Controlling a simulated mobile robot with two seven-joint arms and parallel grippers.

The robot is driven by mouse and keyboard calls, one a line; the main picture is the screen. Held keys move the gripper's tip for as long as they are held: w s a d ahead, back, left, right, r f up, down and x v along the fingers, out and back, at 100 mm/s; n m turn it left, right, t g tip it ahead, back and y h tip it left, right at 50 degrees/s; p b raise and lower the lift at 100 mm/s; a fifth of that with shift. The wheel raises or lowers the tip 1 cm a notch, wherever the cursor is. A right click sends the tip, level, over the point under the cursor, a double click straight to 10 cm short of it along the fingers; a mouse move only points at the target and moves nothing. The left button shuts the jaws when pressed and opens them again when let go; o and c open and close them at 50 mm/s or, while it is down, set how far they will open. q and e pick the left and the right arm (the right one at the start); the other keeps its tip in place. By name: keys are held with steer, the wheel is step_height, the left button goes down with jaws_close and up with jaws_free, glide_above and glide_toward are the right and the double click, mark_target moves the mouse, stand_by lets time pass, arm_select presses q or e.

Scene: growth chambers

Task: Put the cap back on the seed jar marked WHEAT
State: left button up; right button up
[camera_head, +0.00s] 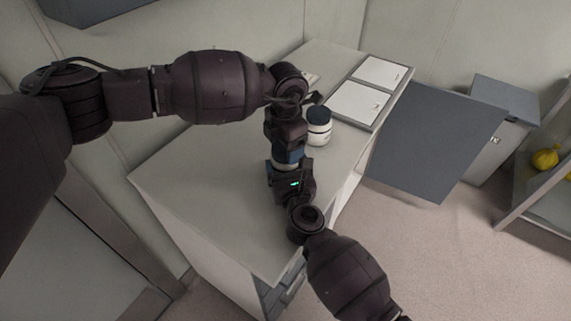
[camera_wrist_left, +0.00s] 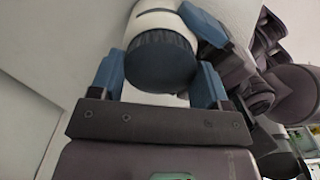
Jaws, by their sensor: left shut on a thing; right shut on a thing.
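A white jar (camera_head: 284,166) is between my two grippers over the bench, mostly hidden in the head view. In the left wrist view, a dark ribbed cap (camera_wrist_left: 162,62) is between the blue fingers of my left gripper (camera_wrist_left: 158,80), which is shut on it. The white jar body (camera_wrist_left: 152,18) is right against the cap; I cannot tell whether the cap is seated. My left gripper (camera_head: 287,151) comes from the far side, and my right gripper (camera_head: 286,170) from the near side, shut on the jar. No marking is readable on the jar.
A second white jar (camera_head: 319,134) with a dark cap stands upright just to the right on the bench (camera_head: 215,195). Two pale panels in a grey tray (camera_head: 345,120) lie behind it. The left of the bench is clear. A grey door panel (camera_head: 425,140) stands open at right.

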arm_select(q)
steer(key=o, duration=1.1)
steer(key=shift+r, duration=0.1)
step_height(320, 180, up, 12)
steer(key=shift+f, duration=0.1)
arm_select(e)
steer(key=o, duration=1.6)
